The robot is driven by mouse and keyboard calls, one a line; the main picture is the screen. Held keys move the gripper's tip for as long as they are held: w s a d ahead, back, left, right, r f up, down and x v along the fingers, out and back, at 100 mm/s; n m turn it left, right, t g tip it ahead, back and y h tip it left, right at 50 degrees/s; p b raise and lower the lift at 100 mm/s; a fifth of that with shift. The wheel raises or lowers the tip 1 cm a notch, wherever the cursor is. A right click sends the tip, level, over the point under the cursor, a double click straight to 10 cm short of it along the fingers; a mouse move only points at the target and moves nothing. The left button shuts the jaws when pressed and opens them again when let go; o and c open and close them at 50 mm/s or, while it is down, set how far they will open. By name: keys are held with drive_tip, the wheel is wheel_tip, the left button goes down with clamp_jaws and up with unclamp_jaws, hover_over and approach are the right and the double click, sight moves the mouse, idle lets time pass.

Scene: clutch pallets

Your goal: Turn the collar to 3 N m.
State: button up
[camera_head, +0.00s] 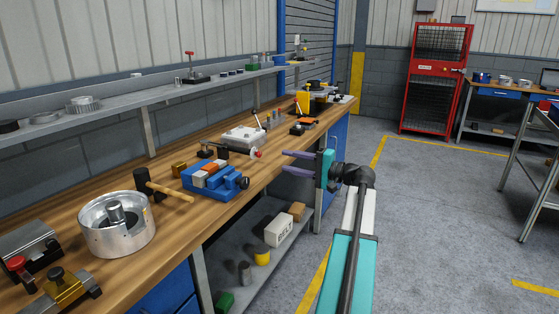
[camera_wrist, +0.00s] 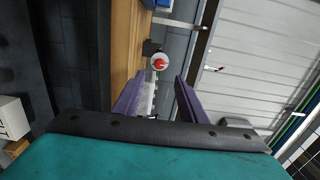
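My gripper (camera_head: 285,161) has two purple fingers, spread apart with nothing between them, just off the bench's front edge. It also shows open in the wrist view (camera_wrist: 158,88). A pale grey device (camera_head: 243,138) with a lever lies on the bench to its left. A round white-and-red end (camera_head: 257,154) sticks out of it towards my fingers, apart from them. In the wrist view this round end (camera_wrist: 158,63) appears face-on, just beyond and between the fingertips. It may be the collar, but I cannot tell for sure. No scale or 3 N m mark is readable.
The wooden bench (camera_head: 171,218) also carries a blue vise (camera_head: 213,181), a mallet (camera_head: 163,189) and a round metal housing (camera_head: 117,232). A lower shelf (camera_head: 238,270) holds a BELT box (camera_head: 279,230). The floor (camera_head: 430,220) right of my arm is clear.

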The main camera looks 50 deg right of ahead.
drive_tip(key=v, duration=0.3)
drive_tip(key=shift+s, duration=0.1)
idle(0.6)
